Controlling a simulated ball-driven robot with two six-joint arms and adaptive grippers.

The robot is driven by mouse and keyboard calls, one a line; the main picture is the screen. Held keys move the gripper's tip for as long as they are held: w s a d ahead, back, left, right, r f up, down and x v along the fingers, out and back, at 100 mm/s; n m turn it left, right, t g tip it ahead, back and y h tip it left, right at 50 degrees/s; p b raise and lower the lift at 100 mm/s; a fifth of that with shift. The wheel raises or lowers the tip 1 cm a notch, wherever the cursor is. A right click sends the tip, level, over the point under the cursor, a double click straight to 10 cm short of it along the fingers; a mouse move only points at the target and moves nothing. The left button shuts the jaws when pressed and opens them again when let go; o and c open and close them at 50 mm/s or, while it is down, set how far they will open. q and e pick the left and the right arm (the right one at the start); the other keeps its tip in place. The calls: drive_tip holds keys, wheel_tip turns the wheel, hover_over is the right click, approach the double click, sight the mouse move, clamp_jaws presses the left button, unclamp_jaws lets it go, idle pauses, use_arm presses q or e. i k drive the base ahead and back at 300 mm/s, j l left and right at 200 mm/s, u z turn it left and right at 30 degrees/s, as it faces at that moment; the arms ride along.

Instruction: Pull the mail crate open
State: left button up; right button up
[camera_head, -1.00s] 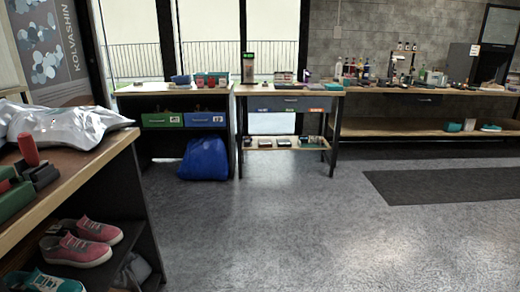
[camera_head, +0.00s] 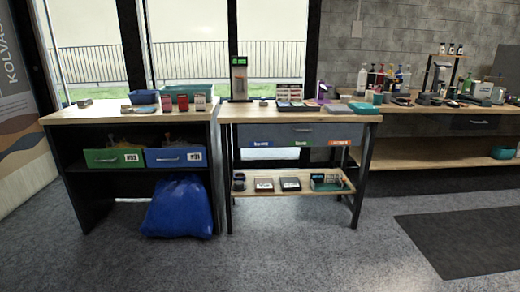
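Two crates with front handles sit side by side on the shelf of the left bench (camera_head: 120,112). One is green (camera_head: 100,158) and the other is blue (camera_head: 163,161). Each has a small white label that is too small to read, so I cannot tell which is the mail crate. Both crates sit with their fronts near the shelf's front edge, and things show above their rims. Neither of my grippers is in view.
A blue bag (camera_head: 178,208) stands on the floor below the blue crate. A middle bench (camera_head: 345,117) with a grey drawer (camera_head: 295,134) stands to the right. A dark mat (camera_head: 470,243) lies at the right. The floor in front is clear.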

sight(250, 135)
drive_tip(key=i+z, duration=0.1)
drive_tip(key=i, duration=1.35)
